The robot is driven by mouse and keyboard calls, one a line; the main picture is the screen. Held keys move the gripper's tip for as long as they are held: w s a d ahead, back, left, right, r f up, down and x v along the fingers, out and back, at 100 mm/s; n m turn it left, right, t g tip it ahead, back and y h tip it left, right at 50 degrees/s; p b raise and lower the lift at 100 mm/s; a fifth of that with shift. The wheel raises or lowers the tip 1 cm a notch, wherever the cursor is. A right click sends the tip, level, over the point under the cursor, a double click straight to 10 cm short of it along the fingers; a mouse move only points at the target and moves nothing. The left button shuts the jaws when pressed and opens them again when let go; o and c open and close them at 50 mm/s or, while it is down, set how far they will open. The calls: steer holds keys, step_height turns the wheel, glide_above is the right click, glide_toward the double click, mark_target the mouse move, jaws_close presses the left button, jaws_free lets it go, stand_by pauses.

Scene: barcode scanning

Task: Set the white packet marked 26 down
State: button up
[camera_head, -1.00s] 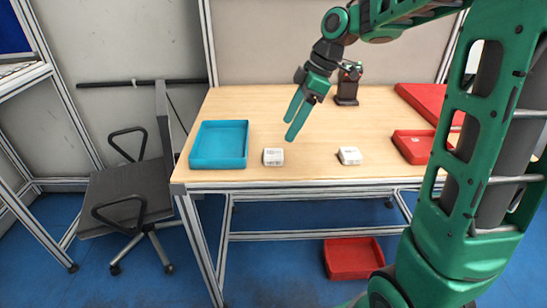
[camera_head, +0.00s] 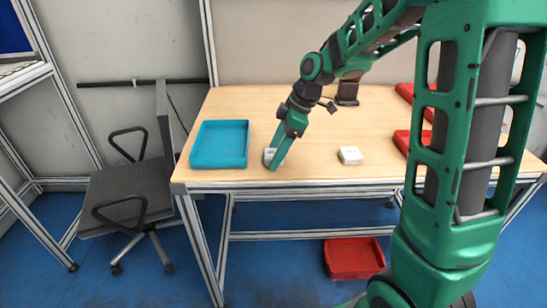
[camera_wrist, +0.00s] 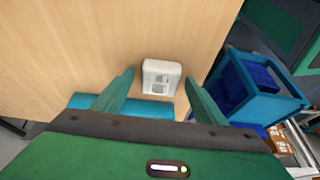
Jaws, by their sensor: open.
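A white packet (camera_head: 269,155) lies on the table between the blue tray and a second white packet (camera_head: 350,155). In the wrist view the first packet (camera_wrist: 161,77) lies flat on the wood with a printed label up. The print is too small to read, so I cannot tell which packet is marked 26. My gripper (camera_head: 273,166) is open and low over the table at the first packet, partly hiding it in the head view. In the wrist view its two green fingers (camera_wrist: 159,78) stand apart on either side of the packet, with gaps.
A blue tray (camera_head: 193,156) stands at the table's left. A red tray (camera_head: 400,140) is at the right, partly behind my arm. A dark device (camera_head: 347,92) stands at the back. The table's front edge is close to both packets. The table's middle is clear.

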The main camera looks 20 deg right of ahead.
steer(key=c, duration=1.3)
steer(key=shift+c, duration=0.2)
steer(key=shift+r, duration=0.55)
step_height(320, 180, up, 4)
steer(key=shift+a+f, duration=0.15)
steer(key=shift+f, duration=0.1)
steer(key=s+a+r, duration=0.6)
steer(key=a, duration=0.3)
steer(key=shift+a+r, duration=0.25)
steer(key=shift+a, duration=0.15)
